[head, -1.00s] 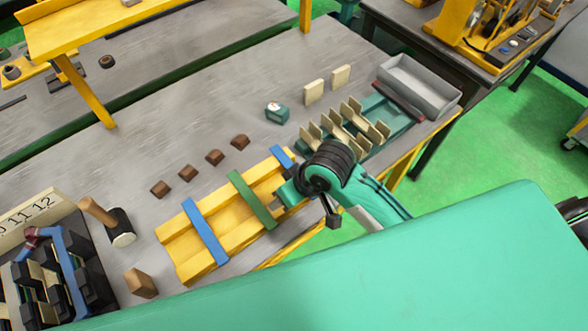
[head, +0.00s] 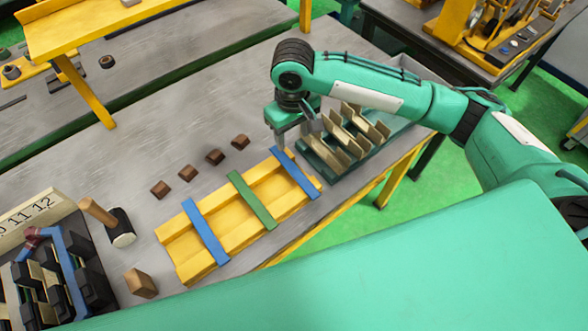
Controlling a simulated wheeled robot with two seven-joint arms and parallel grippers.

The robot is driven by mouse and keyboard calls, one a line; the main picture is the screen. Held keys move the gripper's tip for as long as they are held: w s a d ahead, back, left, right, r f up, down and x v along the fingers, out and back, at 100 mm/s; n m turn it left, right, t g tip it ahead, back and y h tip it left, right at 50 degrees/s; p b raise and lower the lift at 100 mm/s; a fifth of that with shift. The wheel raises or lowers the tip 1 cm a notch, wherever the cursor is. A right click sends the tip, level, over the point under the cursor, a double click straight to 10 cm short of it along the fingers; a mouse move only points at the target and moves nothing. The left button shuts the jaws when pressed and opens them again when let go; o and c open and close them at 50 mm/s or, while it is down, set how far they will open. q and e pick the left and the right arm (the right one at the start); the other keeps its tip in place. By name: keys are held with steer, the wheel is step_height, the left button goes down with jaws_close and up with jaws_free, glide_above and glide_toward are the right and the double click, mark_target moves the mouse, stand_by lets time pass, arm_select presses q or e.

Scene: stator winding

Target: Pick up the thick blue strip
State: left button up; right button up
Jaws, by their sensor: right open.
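Two blue strips lie across the yellow grooved tray (head: 235,216) with a green strip (head: 252,200) between them. The left blue strip (head: 205,232) looks slightly wider; I cannot tell for sure which is the thick one. The right blue strip (head: 298,176) lies near the tray's right end, fully in view apart from its far tip. My right gripper (head: 283,146) is open and points down at the far end of this right strip. I cannot tell whether its fingers touch the strip. My left gripper is not in view.
A green rack (head: 322,168) with upright beige pieces stands close to the right of my gripper. Several brown blocks (head: 214,157) lie behind the tray. A hammer (head: 100,212) and a coil fixture (head: 50,275) are at left.

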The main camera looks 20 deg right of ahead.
steer(key=p, duration=0.2)
glide_above(293, 168)
steer(key=f, duration=0.8)
steer(key=shift+s+a+f, duration=0.1)
steer(key=shift+s+f, duration=0.05)
steer(key=shift+s, duration=0.15)
steer(key=shift+f, duration=0.25)
steer(key=f, duration=0.1)
steer(key=f+p, duration=0.1)
steer(key=f, duration=0.2)
steer(key=shift+w+f+p, duration=0.25)
steer(key=shift+f+p, duration=0.1)
steer(key=shift+f, duration=0.05)
jaws_close()
steer(key=shift+r, duration=0.15)
